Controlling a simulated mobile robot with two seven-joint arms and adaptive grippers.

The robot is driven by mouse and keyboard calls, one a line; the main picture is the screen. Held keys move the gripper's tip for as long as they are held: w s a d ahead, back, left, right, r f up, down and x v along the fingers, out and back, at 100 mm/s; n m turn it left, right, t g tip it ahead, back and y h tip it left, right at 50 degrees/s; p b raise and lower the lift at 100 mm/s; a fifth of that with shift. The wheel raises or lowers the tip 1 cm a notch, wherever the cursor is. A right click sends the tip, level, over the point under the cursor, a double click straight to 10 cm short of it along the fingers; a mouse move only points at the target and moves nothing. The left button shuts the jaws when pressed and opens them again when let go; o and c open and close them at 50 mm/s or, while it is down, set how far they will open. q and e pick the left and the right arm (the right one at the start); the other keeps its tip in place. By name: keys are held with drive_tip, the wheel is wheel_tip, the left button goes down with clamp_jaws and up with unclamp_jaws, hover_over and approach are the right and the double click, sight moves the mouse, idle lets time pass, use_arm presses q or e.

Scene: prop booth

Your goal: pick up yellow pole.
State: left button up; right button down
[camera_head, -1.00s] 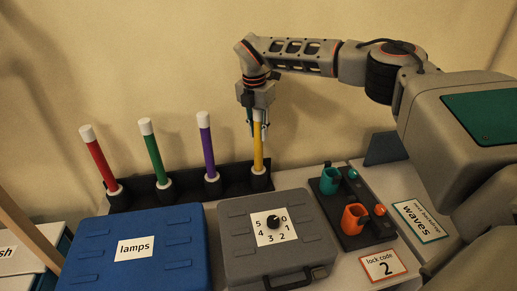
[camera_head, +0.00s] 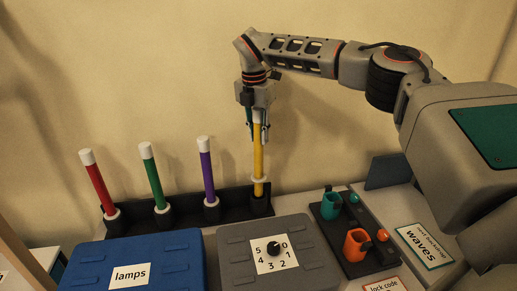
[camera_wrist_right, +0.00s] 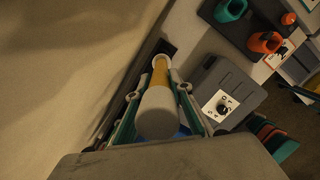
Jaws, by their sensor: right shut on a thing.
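The yellow pole (camera_head: 258,152) is upright at the right end of a black rack (camera_head: 235,202). My right gripper (camera_head: 259,127) is above the rack, pointing down, with its fingers shut around the upper part of the pole. The pole's white collar sits slightly above its socket (camera_head: 260,206), and its lower end is still at or inside the socket; I cannot tell which. In the right wrist view the pole's white top (camera_wrist_right: 158,112) is between the fingers, with the yellow shaft (camera_wrist_right: 159,72) beyond. My left gripper is not in view.
Red (camera_head: 97,182), green (camera_head: 153,176) and purple (camera_head: 207,171) poles stand left in the rack. In front are a blue case (camera_head: 130,245) labelled lamps and a grey case (camera_head: 235,270) with a dial. Teal (camera_head: 331,207) and orange (camera_head: 356,244) cups are at right.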

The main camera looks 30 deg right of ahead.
wheel_tip(320, 180, up, 11)
drive_tip(key=shift+f, duration=0.1)
drive_tip(key=shift+r+p, duration=0.3)
drive_tip(key=shift+r, duration=0.55)
